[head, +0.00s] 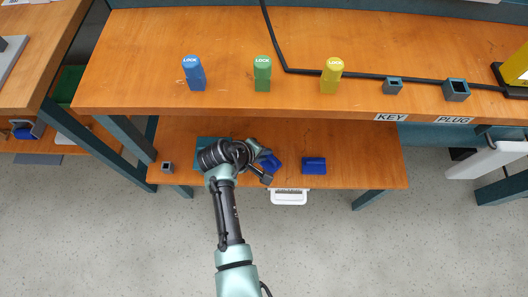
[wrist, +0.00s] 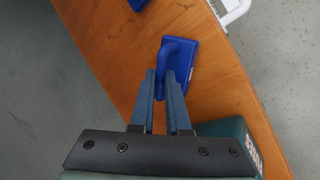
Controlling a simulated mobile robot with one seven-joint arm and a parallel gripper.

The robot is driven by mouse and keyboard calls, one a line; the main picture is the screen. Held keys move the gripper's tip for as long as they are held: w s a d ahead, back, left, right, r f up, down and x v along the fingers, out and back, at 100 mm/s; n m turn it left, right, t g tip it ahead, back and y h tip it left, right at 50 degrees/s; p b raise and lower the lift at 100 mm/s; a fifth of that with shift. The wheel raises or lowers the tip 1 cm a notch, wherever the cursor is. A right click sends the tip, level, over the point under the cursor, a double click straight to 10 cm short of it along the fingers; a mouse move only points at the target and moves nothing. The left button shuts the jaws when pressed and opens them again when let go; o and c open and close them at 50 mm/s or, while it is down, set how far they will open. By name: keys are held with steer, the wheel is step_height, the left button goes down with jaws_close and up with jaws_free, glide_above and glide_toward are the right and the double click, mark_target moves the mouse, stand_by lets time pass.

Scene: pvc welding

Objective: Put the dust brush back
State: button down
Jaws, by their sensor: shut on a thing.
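My gripper (wrist: 163,73) is shut on the raised handle of a blue flat-based object that looks like the dust brush (wrist: 187,66). In the wrist view the brush is at or just above the wooden lower shelf (wrist: 110,50); I cannot tell whether it touches. In the head view the brush (head: 271,163) shows just right of my gripper (head: 262,160), partly hidden by my arm. A second blue block (head: 314,166) sits on the shelf to the right. Its edge shows at the top of the wrist view (wrist: 138,4).
A teal box (wrist: 229,136) lies beside my gripper on the shelf. A small grey square socket (head: 166,167) stands at the shelf's left. The upper bench holds blue, green and yellow LOCK pieces (head: 263,74) and overhangs the shelf. The shelf's right part is clear.

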steer(key=c, duration=0.9)
jaws_free()
steer(key=shift+a+r+p, duration=0.1)
steer(key=shift+r+p, duration=0.25)
steer(key=shift+r, duration=0.05)
steer(key=p+v, duration=0.4)
steer(key=v, duration=0.7)
steer(key=shift+s, duration=0.2)
steer(key=shift+a+r, duration=0.1)
